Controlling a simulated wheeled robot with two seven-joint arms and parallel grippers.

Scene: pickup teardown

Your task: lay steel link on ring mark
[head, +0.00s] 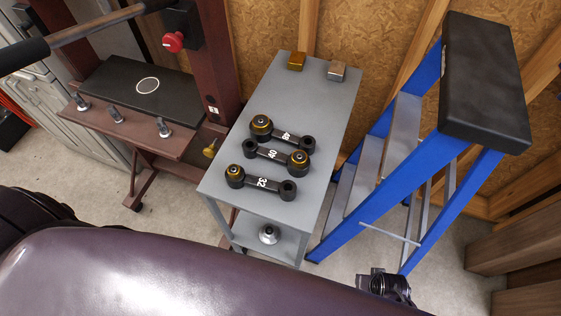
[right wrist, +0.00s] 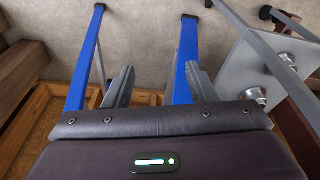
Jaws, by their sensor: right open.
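Three dark links lie side by side on the grey cart (head: 218,186): the link marked 48 (head: 285,135), the link marked 40 (head: 272,154) and the link marked 32 (head: 263,184). Each has a gold-coloured bushing at one end; I cannot tell which is the steel link. The white ring mark (head: 157,85) is on a black plate (head: 108,81) on the press at left, with nothing on it. My right gripper (head: 385,288) is low, right of the cart and near the ladder's foot. In the right wrist view its fingers (right wrist: 160,88) are apart and empty.
A brass block (head: 297,61) and a steel-coloured block (head: 337,71) sit at the cart's back. A blue step ladder (head: 402,190) stands close on the cart's right. Upright bolts (head: 163,128) line the press's front ledge. A metal fitting (head: 269,233) lies on the lower shelf.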

